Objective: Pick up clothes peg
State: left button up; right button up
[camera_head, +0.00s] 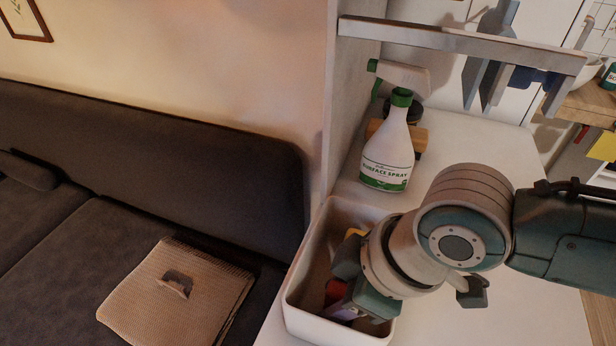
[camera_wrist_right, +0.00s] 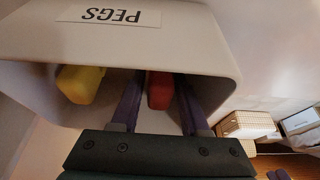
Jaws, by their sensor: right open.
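A red clothes peg (camera_wrist_right: 160,90) lies inside the white bin (camera_head: 298,300), whose label reads PEGS in the wrist view (camera_wrist_right: 108,17). The peg also shows as a red patch beside my gripper in the head view (camera_head: 335,289). A yellow peg-like piece (camera_wrist_right: 80,83) lies apart from it in the bin. My right gripper (camera_wrist_right: 158,78) reaches into the bin, with its two purple fingers open on either side of the red peg. I cannot tell whether they touch it. The arm hides much of the bin in the head view. My left gripper is not in view.
A surface spray bottle (camera_head: 389,150) stands on the white top just behind the bin. A rail (camera_head: 460,43) runs above it. A dark sofa (camera_head: 150,160) with a folded beige blanket (camera_head: 200,300) is at left. The bin walls are close around my gripper.

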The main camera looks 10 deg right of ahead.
jog(key=shift+w+a+f, duration=0.1)
jog(key=shift+f, duration=0.1)
grip_shut()
jog(key=shift+r, duration=0.1)
dwell(0.5)
